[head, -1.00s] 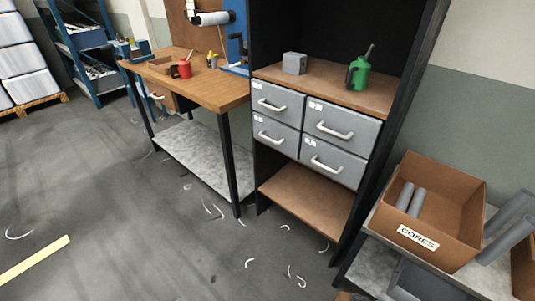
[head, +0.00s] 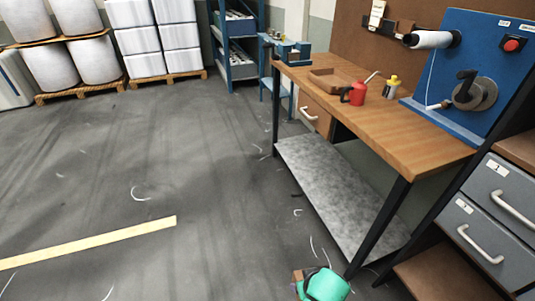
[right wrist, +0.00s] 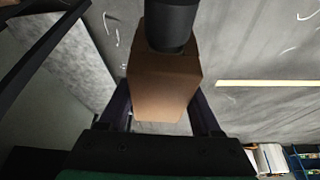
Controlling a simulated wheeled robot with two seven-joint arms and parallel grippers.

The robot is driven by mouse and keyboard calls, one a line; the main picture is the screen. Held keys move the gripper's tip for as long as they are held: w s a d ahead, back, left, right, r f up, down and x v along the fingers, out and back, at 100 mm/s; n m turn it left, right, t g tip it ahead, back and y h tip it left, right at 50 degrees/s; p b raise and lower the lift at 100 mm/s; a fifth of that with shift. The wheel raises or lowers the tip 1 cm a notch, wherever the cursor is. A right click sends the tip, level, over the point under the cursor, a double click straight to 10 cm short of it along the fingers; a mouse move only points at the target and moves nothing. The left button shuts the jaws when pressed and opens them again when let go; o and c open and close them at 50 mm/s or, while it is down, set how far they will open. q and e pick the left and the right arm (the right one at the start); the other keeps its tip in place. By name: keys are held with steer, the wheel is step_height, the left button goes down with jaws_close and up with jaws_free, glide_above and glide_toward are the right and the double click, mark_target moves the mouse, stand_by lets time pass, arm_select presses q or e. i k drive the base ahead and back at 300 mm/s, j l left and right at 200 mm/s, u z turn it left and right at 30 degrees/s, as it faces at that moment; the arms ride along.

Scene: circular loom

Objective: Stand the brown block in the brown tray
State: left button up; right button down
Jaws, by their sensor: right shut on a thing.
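The brown block (right wrist: 165,85) is between the two dark fingers of my right gripper (right wrist: 162,108) in the right wrist view. The gripper is shut on it. A dark round part (right wrist: 170,25) shows at the block's far end; I cannot tell whether it belongs to the block. In the head view a bit of brown (head: 298,276) shows beside my green right wrist at the bottom edge, low in front of the workbench. The brown tray (head: 322,82) lies on the far left part of the workbench top, apart from the gripper. My left gripper is out of view.
On the workbench (head: 425,135) stand a red oil can (head: 357,95) and a yellow-capped bottle (head: 391,88) right of the tray. A blue winding panel (head: 470,60) stands at its right end. Grey drawers (head: 495,205) are at the right. Open floor lies to the left.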

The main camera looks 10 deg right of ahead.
mark_target(329, 81)
steer(key=i+j+z, duration=0.15)
steer(key=i, duration=0.35)
steer(key=i+j+z, duration=0.15)
steer(key=i, duration=0.35)
steer(key=i+j+z, duration=0.15)
steer(key=i, duration=0.35)
steer(key=i+j+z, duration=0.15)
steer(key=i+j, duration=0.2)
steer(key=i, duration=0.15)
